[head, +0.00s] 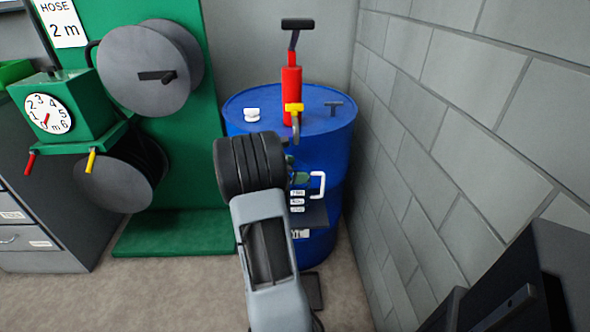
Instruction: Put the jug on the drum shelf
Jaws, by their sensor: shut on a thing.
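The blue drum (339,150) stands in the corner, with a dark shelf (318,215) on its front. The jug (321,184), with a white handle on its right and small white labels down its front, is just above the shelf in the picture. My arm hides its left side. My gripper (291,168) shows only as small dark parts beside my wrist, at the jug's upper left, and is shut on the jug. I cannot tell whether the jug's base touches the shelf.
A red hand pump (291,90) with a yellow collar and grey spout rises from the drum top. Green hose-reel equipment (90,115) and a grey drawer cabinet (35,220) stand left. A grey block wall (450,120) closes the right side. Bare floor (150,290) lies in front.

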